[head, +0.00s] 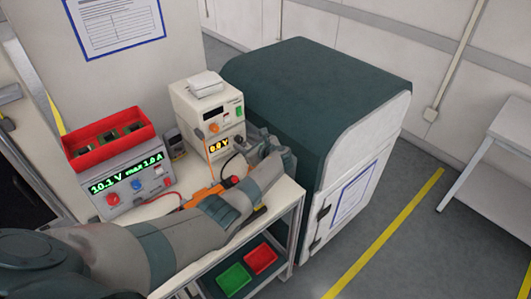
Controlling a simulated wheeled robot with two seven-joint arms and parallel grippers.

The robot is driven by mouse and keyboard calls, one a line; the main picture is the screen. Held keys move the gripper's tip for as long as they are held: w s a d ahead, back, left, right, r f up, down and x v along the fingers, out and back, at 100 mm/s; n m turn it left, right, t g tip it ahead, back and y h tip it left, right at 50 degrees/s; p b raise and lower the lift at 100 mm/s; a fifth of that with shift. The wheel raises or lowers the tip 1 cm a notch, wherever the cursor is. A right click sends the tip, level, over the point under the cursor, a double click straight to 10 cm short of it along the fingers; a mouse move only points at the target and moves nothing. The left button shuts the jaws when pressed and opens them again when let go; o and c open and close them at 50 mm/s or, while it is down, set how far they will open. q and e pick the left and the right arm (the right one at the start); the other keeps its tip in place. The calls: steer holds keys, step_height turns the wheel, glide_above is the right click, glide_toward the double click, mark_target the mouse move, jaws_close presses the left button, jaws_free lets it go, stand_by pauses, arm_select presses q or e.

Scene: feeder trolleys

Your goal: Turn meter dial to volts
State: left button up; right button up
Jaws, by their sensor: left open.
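A small dark handheld meter (176,146) stands upright on the trolley top between two bench instruments. Its dial is too small to read. A beige bench unit (222,148) with a yellow display reading about 0.0 V stands right of it, under another beige unit (208,108) with an orange knob and a green switch. My left gripper (262,140) is at the right side of the lower beige unit, close to it. It is open, with nothing seen between its fingers. I cannot tell whether it touches the unit. My left arm covers much of the trolley's front. My right gripper is not in view.
A grey power supply (128,182) reads 10.1 V, max 1.0 A, with a red bin (108,140) on top. Orange leads (205,192) lie on the trolley top. Green (234,279) and red (260,259) trays sit below. A large dark green cabinet (310,90) stands close at right.

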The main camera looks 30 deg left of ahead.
arm_select(q)
steer(key=b+v, duration=0.2)
steer(key=v, duration=1.3)
steer(key=shift+b, duration=0.35)
steer(key=shift+s+d, duration=0.15)
steer(key=shift+d, duration=0.05)
